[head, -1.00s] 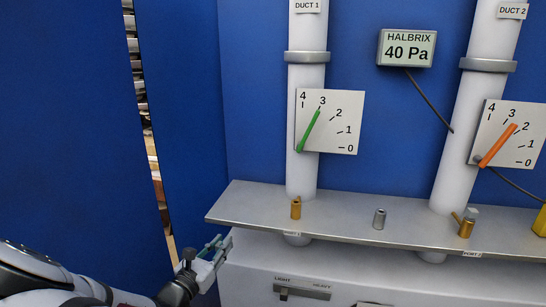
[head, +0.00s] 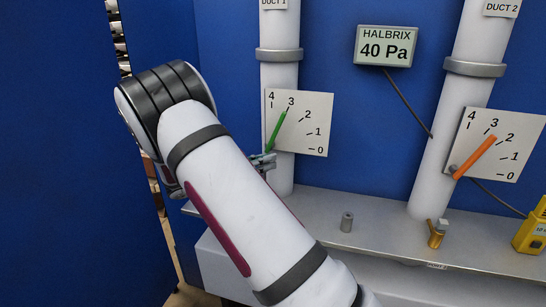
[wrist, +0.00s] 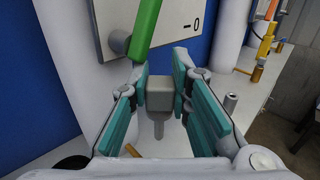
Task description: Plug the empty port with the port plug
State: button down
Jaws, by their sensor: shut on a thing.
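My gripper (wrist: 160,92) is shut on a grey block (wrist: 160,98) with a thin stem pointing down, held between the teal finger pads. In the head view my gripper (head: 264,161) is in front of the duct 1 pipe, by the foot of the left gauge. A brass fitting (head: 436,238) with a small grey piece stands at duct 2. A brass tip (wrist: 132,150) shows low in the wrist view. My arm hides the duct 1 port in the head view.
Gauges with a green needle (head: 277,130) and an orange needle (head: 475,158) hang at the ducts. A yellow device (head: 530,232) stands at far right.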

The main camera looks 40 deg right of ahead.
jog(key=shift+d+r, duration=0.15)
jog(key=shift+d, duration=0.05)
jog(key=shift+f, duration=0.3)
jog(key=shift+a+f+b, duration=0.1)
jog(key=shift+f+b, duration=0.35)
jog(key=shift+f, duration=2.2)
jog(key=shift+f+b, duration=0.95)
jog(key=shift+f, duration=1.6)
jog(key=c, duration=1.4)
grip_release()
jog(key=shift+a, duration=0.1)
jog(key=w+a, duration=0.1)
jog(key=a, duration=1)
jog(key=shift+w+a, duration=0.2)
jog(key=shift+a, duration=0.15)
